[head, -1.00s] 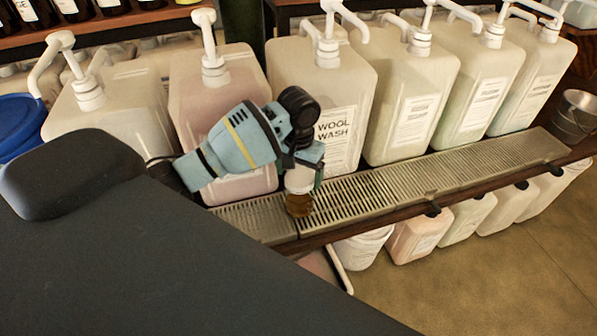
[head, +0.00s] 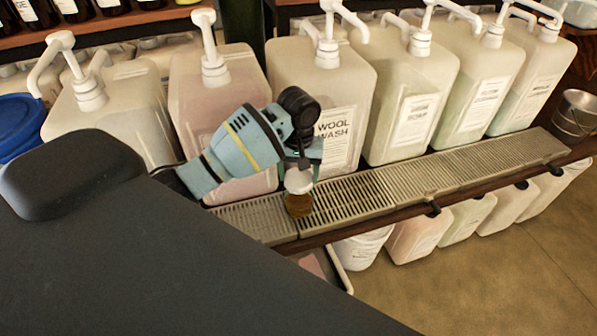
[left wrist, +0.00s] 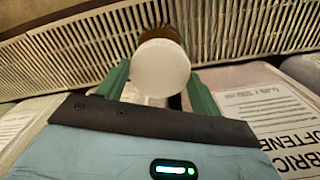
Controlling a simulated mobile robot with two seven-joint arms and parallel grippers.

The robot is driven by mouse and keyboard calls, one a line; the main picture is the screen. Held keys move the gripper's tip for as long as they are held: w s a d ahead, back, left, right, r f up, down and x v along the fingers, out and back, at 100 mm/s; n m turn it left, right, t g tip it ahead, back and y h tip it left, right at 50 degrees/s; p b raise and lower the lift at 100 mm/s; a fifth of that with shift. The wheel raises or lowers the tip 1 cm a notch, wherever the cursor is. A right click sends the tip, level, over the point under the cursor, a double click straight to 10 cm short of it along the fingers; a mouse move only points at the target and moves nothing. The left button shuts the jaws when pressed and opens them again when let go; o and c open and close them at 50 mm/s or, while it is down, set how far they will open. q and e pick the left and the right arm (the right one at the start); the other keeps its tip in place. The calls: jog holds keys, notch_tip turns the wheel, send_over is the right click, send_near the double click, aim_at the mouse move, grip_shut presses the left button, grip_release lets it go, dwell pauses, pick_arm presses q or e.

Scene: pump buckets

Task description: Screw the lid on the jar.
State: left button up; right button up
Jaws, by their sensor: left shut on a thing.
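The jar (head: 298,204) is small and amber-brown and stands on the metal drip grate in front of the pump buckets. The white lid (head: 298,181) sits at the top of the jar. In the left wrist view the lid (left wrist: 160,68) is a round white disc that hides most of the jar (left wrist: 163,34). My left gripper (head: 303,167) comes down over the lid, with a green finger (left wrist: 115,78) on each side of it. It is shut on the lid. Whether the lid is threaded on the jar cannot be told. My right gripper is not in view.
A slatted grate (head: 430,180) runs along the shelf edge, clear to the right of the jar. Large pump buckets, including the wool wash one (head: 345,95), stand close behind. A metal pail (head: 575,115) stands at the far right.

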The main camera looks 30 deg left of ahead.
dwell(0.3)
pick_arm(q)
jog(key=m, duration=0.7)
jog(key=shift+m, duration=0.3)
jog(key=m, duration=0.3)
jog(key=shift+m, duration=0.3)
jog(key=m, duration=0.3)
jog(key=shift+m, duration=0.3)
jog(key=o, duration=1.1)
